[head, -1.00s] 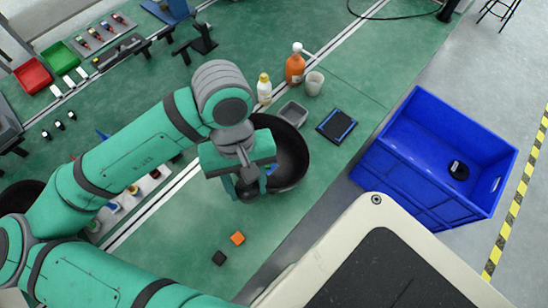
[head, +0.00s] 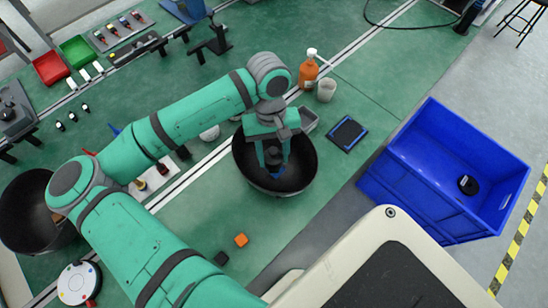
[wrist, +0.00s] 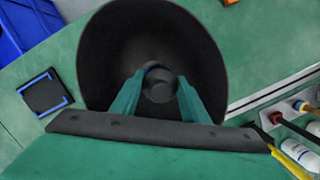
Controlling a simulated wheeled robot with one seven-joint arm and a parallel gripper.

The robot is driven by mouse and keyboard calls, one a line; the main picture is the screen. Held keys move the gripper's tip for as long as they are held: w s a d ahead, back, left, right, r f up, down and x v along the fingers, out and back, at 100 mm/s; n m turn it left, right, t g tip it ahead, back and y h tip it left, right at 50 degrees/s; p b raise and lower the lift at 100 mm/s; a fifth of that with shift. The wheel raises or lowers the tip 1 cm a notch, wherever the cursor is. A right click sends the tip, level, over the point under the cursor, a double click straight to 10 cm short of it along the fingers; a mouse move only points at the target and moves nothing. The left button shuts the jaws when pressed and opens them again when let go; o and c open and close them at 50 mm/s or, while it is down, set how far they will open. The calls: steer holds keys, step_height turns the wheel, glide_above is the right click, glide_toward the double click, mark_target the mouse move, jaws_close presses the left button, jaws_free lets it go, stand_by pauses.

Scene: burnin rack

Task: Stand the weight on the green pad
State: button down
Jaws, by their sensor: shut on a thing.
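My gripper (head: 274,160) points down over the large black bowl (head: 302,172) on the green bench. In the wrist view its two green fingers (wrist: 160,95) are closed on a dark, round weight (wrist: 159,88). The weight is seen from above, with the dark bowl behind it; I cannot tell whether it touches the bowl. In the head view the fingers and the bowl's dark inside make the weight hard to see. I cannot pick out a separate green pad. A black square pad with blue edges (head: 347,134) lies right of the bowl, also in the wrist view (wrist: 45,93).
A blue crate (head: 430,165) with a black round object (head: 468,185) inside stands at the right. An orange block (head: 241,240) and a black block (head: 221,258) lie in front.

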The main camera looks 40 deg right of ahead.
mark_target(274, 160)
steer(key=shift+w+d+f, duration=0.2)
steer(key=shift+d+f, duration=0.1)
steer(key=shift+f, duration=1.7)
steer(key=shift+f, duration=0.15)
steer(key=c, duration=1)
jaws_free()
steer(key=r, duration=0.4)
steer(key=w+d+r, duration=0.1)
steer(key=r, duration=0.3)
steer(key=w+r, duration=0.1)
steer(key=r, duration=0.3)
steer(key=shift+d, duration=0.15)
steer(key=shift+w, duration=0.15)
